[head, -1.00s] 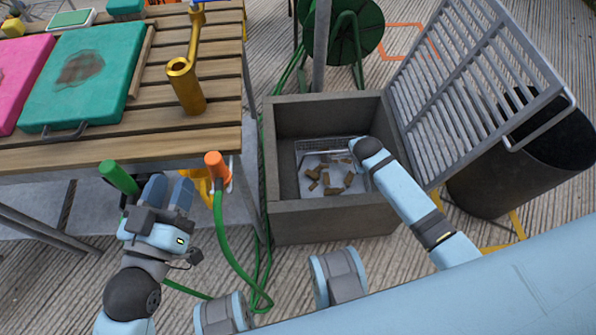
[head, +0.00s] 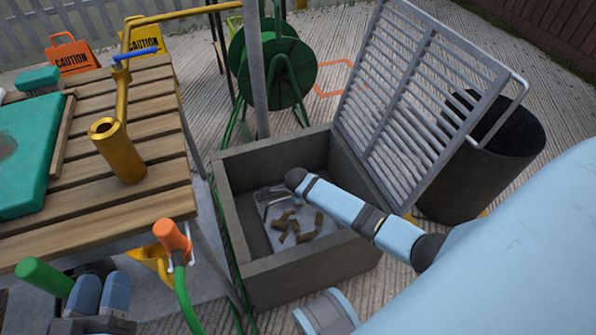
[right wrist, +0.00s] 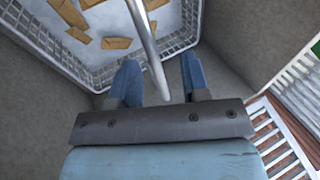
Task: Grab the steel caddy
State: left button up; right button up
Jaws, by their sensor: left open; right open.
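The steel caddy (head: 267,194), a wire-mesh basket with brown pieces inside, sits low in the concrete pit and is partly hidden by my right arm in the head view. The right wrist view shows its mesh rim (right wrist: 178,43) and its steel handle (right wrist: 147,45). My right gripper (right wrist: 158,78) is open, with the handle passing between its two blue fingers in that picture; I cannot tell whether they touch.
The pit's concrete walls (head: 300,267) surround the caddy closely. A raised grate (head: 415,95) leans at its right, before a dark bin (head: 485,160). The wooden table (head: 150,170) stands left, with an orange hose nozzle (head: 171,236) at its edge.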

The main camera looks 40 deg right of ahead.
jog(key=b+x, duration=0.2)
jog(key=x, duration=0.2)
jog(key=shift+s+a+f+b, duration=0.1)
jog(key=shift+s+f+b, duration=0.15)
jog(key=shift+b, duration=0.15)
pick_arm(q)
notch_tip(320, 180, down, 5)
jog(key=shift+d+m+g, duration=0.15)
jog(key=shift+m+g, duration=0.15)
jog(key=shift+g, duration=0.7)
pick_arm(e)
jog(key=shift+w+f, duration=0.2)
jog(key=shift+f, duration=0.1)
grip_shut()
